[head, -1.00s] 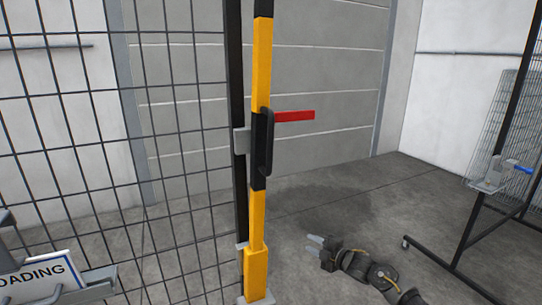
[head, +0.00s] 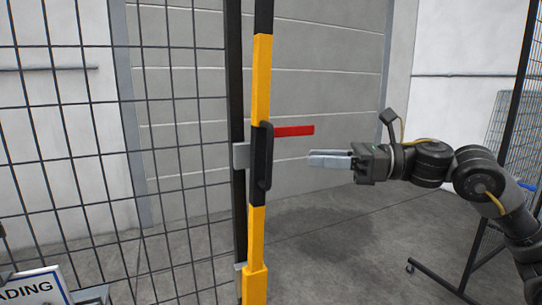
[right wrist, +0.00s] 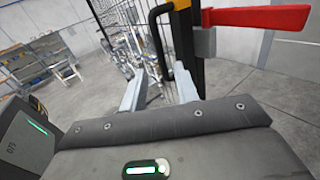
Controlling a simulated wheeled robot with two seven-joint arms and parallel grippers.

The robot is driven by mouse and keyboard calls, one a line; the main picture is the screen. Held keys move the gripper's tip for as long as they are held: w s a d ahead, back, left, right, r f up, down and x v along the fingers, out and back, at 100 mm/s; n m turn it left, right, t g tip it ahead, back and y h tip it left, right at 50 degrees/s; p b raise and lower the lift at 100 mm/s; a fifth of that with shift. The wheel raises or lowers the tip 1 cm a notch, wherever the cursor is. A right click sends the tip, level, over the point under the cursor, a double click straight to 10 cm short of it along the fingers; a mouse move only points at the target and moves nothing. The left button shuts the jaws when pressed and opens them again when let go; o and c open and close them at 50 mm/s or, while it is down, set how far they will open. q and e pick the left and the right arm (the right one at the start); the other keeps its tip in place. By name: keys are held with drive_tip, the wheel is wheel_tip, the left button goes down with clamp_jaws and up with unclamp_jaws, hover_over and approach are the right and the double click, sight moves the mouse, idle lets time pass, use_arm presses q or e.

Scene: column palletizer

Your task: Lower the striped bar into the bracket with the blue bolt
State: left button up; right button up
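The striped bar (head: 258,225), yellow and black, stands upright against a black fence post (head: 237,130). It has a black handle (head: 266,157) on its side, and a red arm (head: 293,131) sticks out to the right beside it. My right gripper (head: 330,158) is right of the handle, pointing at it, apart from it and empty. In the right wrist view its two fingers (right wrist: 158,90) are spread, with the handle (right wrist: 160,32) and red arm (right wrist: 262,17) beyond them. My left gripper is not in view.
A wire mesh fence (head: 180,170) fills the left side. A sign reading "ADING" (head: 38,287) is at the lower left. A black-framed mesh panel (head: 525,80) stands at the right. The grey floor (head: 340,260) between is clear.

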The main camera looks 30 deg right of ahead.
drive_tip(key=p, duration=0.6)
hover_over(270, 183)
drive_tip(key=d, duration=0.1)
drive_tip(key=shift+w+a, duration=0.35)
clamp_jaws()
